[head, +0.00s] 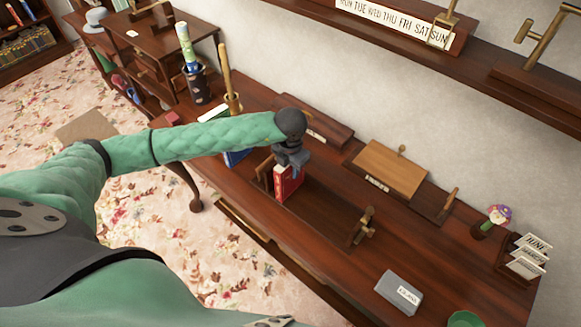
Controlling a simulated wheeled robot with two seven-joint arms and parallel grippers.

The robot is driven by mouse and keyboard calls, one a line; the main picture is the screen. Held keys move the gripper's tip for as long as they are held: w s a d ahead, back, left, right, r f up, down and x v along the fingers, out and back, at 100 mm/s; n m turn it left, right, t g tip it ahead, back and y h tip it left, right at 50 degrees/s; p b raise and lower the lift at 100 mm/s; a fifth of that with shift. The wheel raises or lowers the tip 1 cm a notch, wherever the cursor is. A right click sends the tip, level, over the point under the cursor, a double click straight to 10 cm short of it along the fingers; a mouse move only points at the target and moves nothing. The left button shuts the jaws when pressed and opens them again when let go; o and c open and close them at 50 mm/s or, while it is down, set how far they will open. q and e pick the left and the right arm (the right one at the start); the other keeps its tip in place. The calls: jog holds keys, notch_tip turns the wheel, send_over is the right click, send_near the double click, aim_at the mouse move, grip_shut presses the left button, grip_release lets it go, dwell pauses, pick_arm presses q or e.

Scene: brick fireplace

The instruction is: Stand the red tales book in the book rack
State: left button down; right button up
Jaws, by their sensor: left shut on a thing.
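The red tales book (287,184) is upright, its spine facing me. My left gripper (290,163) comes from above and is shut on the book's top part, which it hides. The book rack (323,217) is a dark wooden tray on the desk, with an end piece (363,226) at the right and another beside the book at the left. The book is at the rack's left end. I cannot tell whether its bottom edge touches the rack's base. My right gripper is not in view.
A blue book (236,158) is partly hidden below my left forearm. A grey labelled box (400,290) lies at the desk's front right. A wooden slope (390,167), a small flower pot (490,224) and date cards (526,257) stand along the wall.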

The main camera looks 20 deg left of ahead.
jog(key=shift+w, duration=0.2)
pick_arm(q)
jog(key=c, duration=1.1)
grip_release()
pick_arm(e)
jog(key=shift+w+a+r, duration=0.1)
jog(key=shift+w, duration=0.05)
pick_arm(q)
jog(key=shift+r, duration=0.1)
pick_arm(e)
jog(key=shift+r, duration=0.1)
pick_arm(q)
notch_tip(320, 180, up, 11)
jog(key=b, duration=0.4)
jog(key=shift+b, duration=0.3)
jog(key=shift+r, duration=0.45)
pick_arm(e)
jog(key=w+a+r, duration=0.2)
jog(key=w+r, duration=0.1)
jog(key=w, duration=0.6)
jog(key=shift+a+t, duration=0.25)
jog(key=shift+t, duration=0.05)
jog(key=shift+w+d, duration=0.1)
